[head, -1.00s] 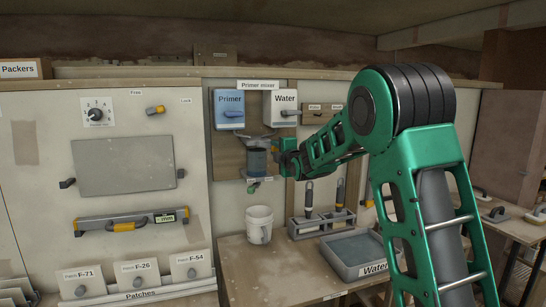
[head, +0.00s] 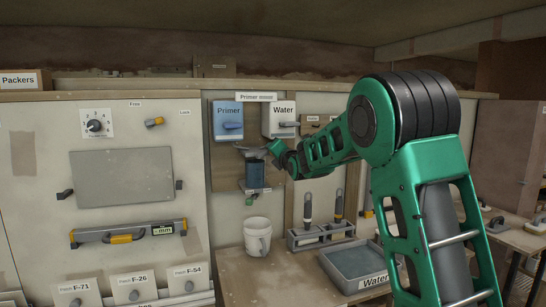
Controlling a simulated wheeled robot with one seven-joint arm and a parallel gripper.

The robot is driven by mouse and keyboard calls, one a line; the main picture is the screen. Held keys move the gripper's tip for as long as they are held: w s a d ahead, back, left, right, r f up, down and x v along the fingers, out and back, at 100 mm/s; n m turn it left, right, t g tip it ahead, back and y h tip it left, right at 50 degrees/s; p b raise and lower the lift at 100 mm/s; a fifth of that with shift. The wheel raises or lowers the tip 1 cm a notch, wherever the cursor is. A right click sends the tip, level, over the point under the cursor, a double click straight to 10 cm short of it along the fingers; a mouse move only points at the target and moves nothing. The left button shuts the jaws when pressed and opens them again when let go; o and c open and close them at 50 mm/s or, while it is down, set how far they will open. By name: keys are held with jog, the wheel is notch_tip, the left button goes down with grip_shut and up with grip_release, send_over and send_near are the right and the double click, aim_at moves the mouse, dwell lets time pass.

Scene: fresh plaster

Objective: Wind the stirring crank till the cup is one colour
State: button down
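The mixer cup (head: 255,177) hangs on the brown mixer board below the "Primer" and "Water" boxes. Its contents look dark blue-grey; whether they are one even colour is too small to tell. The stirring crank sits in the area just above the cup, where my gripper (head: 272,151) largely covers it. My gripper reaches in from the right at the cup's upper right. Its fingers are too small and overlapped to show whether they are open or closed on the crank.
The Primer box (head: 228,121) and Water box (head: 280,120) are close above my gripper. A white bucket (head: 257,236) stands on the bench below. A tool rack (head: 320,235) and a grey water tray (head: 357,264) stand to its right.

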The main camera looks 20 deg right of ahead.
jog(key=shift+a, duration=0.3)
jog(key=c, duration=1.5)
grip_release()
jog(key=shift+c, duration=0.2)
jog(key=shift+d, duration=0.1)
jog(key=shift+s, duration=0.1)
jog(key=shift+s, duration=0.3)
jog(key=s, duration=0.9)
jog(key=shift+s, duration=0.4)
jog(key=shift+d+f, duration=0.1)
